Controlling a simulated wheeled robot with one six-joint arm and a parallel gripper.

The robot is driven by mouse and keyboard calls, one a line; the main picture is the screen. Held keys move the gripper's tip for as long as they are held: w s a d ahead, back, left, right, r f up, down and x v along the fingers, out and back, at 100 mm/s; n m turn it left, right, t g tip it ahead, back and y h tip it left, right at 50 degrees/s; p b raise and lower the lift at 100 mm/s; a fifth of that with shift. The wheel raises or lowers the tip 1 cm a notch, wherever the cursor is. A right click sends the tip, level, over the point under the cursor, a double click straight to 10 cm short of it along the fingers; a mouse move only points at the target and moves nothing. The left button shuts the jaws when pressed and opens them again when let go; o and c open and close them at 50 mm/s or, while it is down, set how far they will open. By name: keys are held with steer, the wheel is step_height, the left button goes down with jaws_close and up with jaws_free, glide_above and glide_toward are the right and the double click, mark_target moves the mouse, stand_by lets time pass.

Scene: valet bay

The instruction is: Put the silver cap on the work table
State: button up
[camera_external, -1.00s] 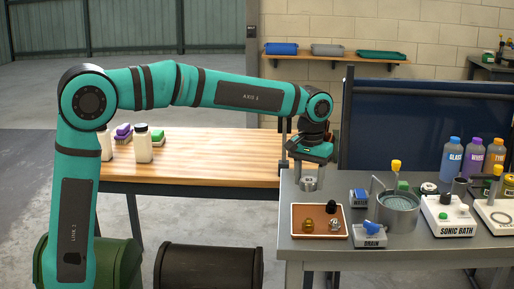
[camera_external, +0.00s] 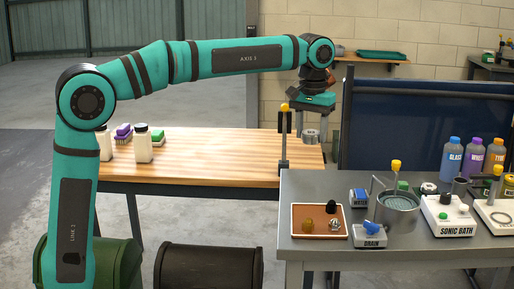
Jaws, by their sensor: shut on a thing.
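My gripper (camera_external: 311,124) is shut on the silver cap (camera_external: 311,137), a short round metal piece hanging below the jaws. The cap is in the air, in line with the right end of the wooden work table (camera_external: 215,148); its exact height over the top is hard to tell. The jaws are small and partly blurred into the background.
A post with a yellow knob (camera_external: 284,108) stands just left of the cap. Bottles and brushes (camera_external: 143,145) are at the wooden table's left end; its middle is clear. The grey bench (camera_external: 400,255) carries a brown tray (camera_external: 319,207) with small knobs, a round basin (camera_external: 397,222) and a sonic bath (camera_external: 449,217).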

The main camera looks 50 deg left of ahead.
steer(key=w+a+r+n, duration=0.1)
steer(key=w+a+n, duration=0.2)
steer(key=w+a, duration=0.55)
steer(key=w+a+r+n, duration=0.1)
steer(key=w+a+n, duration=0.25)
steer(key=a, duration=1.05)
steer(key=w+a+r+n, duration=0.1)
steer(key=w+a+n, duration=0.2)
steer(key=w+a, duration=0.55)
steer(key=n, duration=0.8)
glide_above(203, 150)
step_height(203, 150, down, 4)
step_height(203, 150, down, 27)
steer(key=shift+r, duration=0.1)
steer(key=o, duration=1)
steer(key=shift+c, duration=0.2)
